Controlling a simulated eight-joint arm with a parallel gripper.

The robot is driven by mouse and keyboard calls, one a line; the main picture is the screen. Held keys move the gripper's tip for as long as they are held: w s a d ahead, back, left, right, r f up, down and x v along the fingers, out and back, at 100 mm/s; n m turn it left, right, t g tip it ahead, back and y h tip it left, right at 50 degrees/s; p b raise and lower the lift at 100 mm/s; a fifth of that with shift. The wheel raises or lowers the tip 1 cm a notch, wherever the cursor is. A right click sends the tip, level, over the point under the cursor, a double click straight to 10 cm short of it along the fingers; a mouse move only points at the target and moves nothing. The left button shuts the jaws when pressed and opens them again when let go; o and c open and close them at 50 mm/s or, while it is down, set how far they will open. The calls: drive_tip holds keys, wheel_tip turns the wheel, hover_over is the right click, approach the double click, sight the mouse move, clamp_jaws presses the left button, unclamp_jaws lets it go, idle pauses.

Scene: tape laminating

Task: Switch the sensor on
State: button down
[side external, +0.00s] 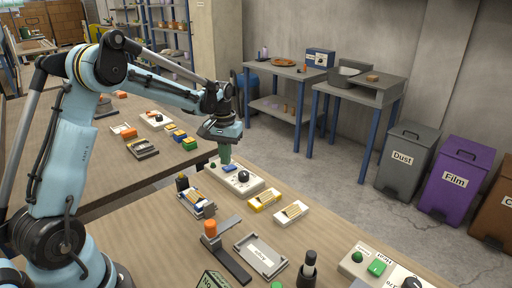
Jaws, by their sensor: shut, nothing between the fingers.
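My gripper (224,161) points down with its fingers shut, just above a white control box (245,188) at the far edge of the near table. This box carries a green knob or lamp, a blue button (229,168) and a black dial (243,176). The fingertips are close to the blue button; I cannot tell whether they touch it. A second white box (352,268) at the lower right has green buttons, a black dial and a label reading "Heat". No readable label marks either box as the sensor.
Another table with parts stands behind. Labelled bins (407,157) stand on the floor at right.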

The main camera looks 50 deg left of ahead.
sight(226, 168)
drive_tip(key=shift+f, duration=0.9)
idle(0.4)
drive_tip(key=shift+r, duration=3.55)
drive_tip(key=shift+d+r, duration=0.1)
drive_tip(key=s+d+r+m+t, duration=0.35)
drive_tip(key=s+d+r, duration=0.3)
drive_tip(key=d, duration=0.25)
drive_tip(key=s+d+f+m+t, duration=0.2)
drive_tip(key=s+d+f+t, duration=0.1)
drive_tip(key=s+d, duration=0.3)
drive_tip(key=shift+s+d+f+t, duration=0.15)
drive_tip(key=shift+s+d+t, duration=0.25)
drive_tip(key=shift+s, duration=0.75)
